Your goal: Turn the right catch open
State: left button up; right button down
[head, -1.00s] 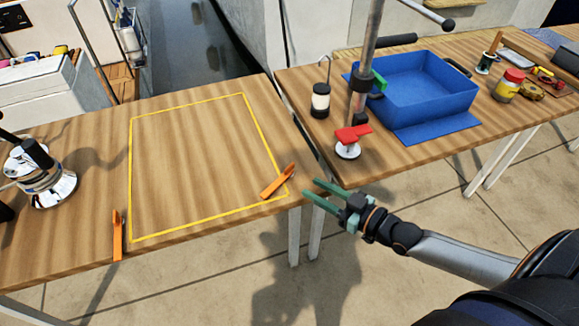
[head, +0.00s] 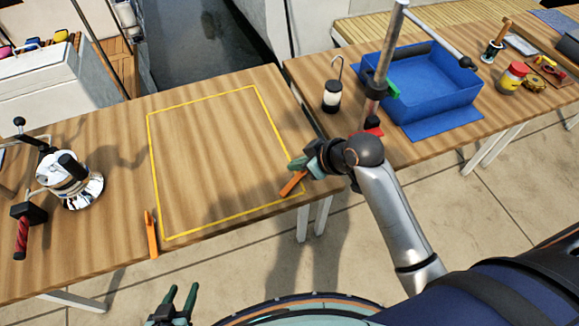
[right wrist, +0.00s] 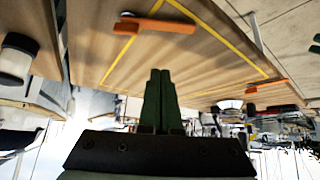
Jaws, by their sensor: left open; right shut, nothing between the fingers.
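The right catch (head: 290,186) is an orange lever at the near right corner of a yellow outline on the wooden table. It lies slanted across that corner, its far end partly hidden by my right gripper (head: 299,165). My right gripper is shut and empty, beside and above the catch in the head view; contact cannot be told there. In the right wrist view the catch (right wrist: 155,24) shows beyond the shut fingertips (right wrist: 160,72), with a gap in the picture. The left catch (head: 151,235), also orange, is at the near left corner. My left gripper (head: 180,297) is open and empty, off the table's near edge.
A metal pot-like device (head: 75,180) stands on the left of the table. On the right table (head: 430,150) are a lantern (head: 332,96), a blue bin (head: 425,85) and a metal post (head: 388,45). The outlined panel (head: 215,160) is bare.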

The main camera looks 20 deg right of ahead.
aim_at(282, 179)
jog(key=b+x, duration=0.1)
jog(key=x, duration=0.9)
jog(key=shift+s, duration=0.2)
jog(key=s+d, duration=0.1)
jog(key=s+p, duration=0.1)
jog(key=s, duration=0.1)
jog(key=shift+d+r, duration=0.15)
jog(key=shift+d, duration=0.25)
jog(key=shift+s+d, duration=0.2)
jog(key=shift+s, duration=0.05)
